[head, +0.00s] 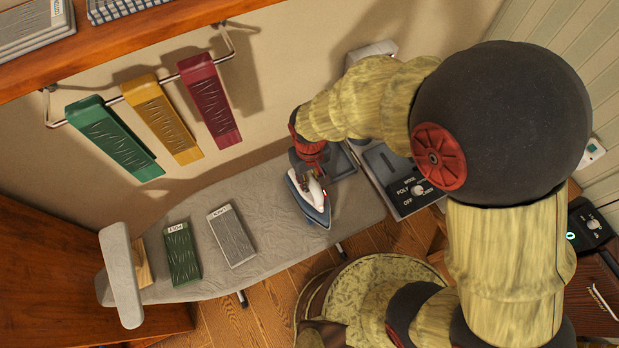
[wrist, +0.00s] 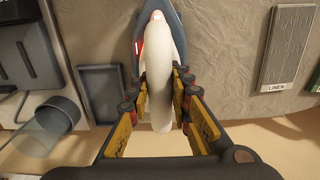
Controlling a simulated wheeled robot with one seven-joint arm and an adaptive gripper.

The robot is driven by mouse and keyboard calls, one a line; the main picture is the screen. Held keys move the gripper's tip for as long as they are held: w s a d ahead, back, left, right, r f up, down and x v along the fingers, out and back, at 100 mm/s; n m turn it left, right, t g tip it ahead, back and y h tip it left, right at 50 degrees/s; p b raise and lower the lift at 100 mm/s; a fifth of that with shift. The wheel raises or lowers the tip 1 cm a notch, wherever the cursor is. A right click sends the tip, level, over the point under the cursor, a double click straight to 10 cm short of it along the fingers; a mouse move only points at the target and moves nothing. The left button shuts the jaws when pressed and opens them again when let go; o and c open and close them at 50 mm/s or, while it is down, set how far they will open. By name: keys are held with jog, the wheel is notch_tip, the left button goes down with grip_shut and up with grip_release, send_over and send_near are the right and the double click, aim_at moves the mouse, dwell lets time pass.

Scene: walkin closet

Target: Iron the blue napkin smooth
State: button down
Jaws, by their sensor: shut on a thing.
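My gripper (head: 314,172) is shut on the white handle of an iron (head: 318,208) with a blue-grey soleplate. In the wrist view the fingers (wrist: 165,105) press on both sides of the handle (wrist: 163,70). The iron is over the right end of the grey ironing board (head: 290,180); I cannot tell whether it touches the cover. A grey cloth labelled LINEN (head: 231,236) lies on the board to its left, also in the wrist view (wrist: 288,48). A dark green labelled cloth (head: 181,253) lies further left. I see no clearly blue napkin.
A dark tray (head: 343,160) adjoins the board's right end, beside a dial unit (head: 405,185) marked POLY and OFF. Green (head: 115,140), yellow (head: 161,118) and red (head: 210,100) cloths hang on a wall rail. A small padded board (head: 121,275) stands at the left end.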

jog(key=shift+r+p, duration=1.55)
jog(key=shift+r, duration=0.95)
jog(key=shift+f, duration=0.1)
